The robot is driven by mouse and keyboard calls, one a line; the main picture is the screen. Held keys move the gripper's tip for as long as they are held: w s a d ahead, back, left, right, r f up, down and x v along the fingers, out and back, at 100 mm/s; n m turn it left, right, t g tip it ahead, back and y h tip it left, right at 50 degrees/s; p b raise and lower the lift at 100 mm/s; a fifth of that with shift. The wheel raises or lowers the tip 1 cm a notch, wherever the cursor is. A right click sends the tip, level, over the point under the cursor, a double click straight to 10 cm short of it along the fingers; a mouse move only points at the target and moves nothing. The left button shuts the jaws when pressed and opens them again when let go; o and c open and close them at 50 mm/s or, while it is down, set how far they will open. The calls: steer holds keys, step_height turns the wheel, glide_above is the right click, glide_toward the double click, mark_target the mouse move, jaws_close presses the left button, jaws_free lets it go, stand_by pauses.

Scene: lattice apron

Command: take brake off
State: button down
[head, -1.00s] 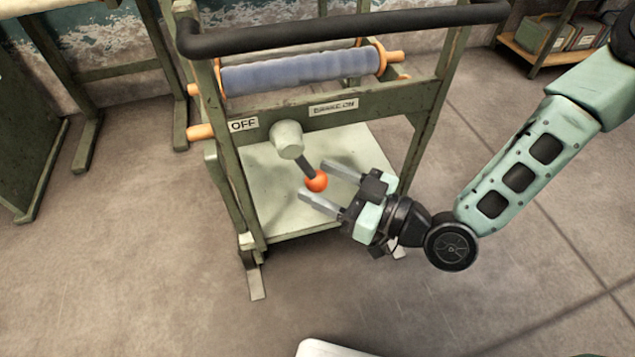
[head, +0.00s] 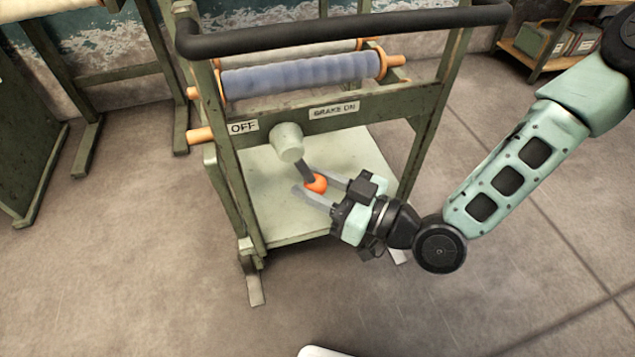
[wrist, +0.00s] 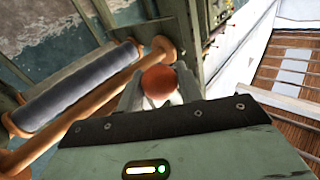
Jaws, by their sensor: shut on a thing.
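The brake lever is a dark rod (head: 305,170) with an orange ball knob (head: 316,184), hanging down and to the right from a pale round hub (head: 288,142) on the cart's crossbar. An "OFF" label (head: 243,127) is on the left of the crossbar and a "BRAKE ON" label (head: 334,110) is right of the hub. My gripper (head: 318,187) is shut on the orange knob, one finger on each side. In the wrist view the knob (wrist: 158,82) shows between the fingers, and the rod is hidden.
The green cart frame has a black handlebar (head: 350,28) above and a blue roll (head: 300,73) behind the crossbar. A pale lower shelf (head: 270,215) lies below the lever. A shelf unit (head: 550,50) stands at the back right. The floor in front is clear.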

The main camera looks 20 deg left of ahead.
steer(key=s+a+m+t+y+b, duration=0.4)
steer(key=a+m+t+b, duration=0.1)
steer(key=m, duration=0.4)
steer(key=shift+a+b, duration=0.4)
steer(key=shift+a, duration=0.2)
steer(key=c, duration=0.9)
jaws_free()
steer(key=shift+c, duration=0.2)
steer(key=p+v, duration=0.5)
steer(key=v, duration=1.2)
steer(key=shift+f, duration=0.4)
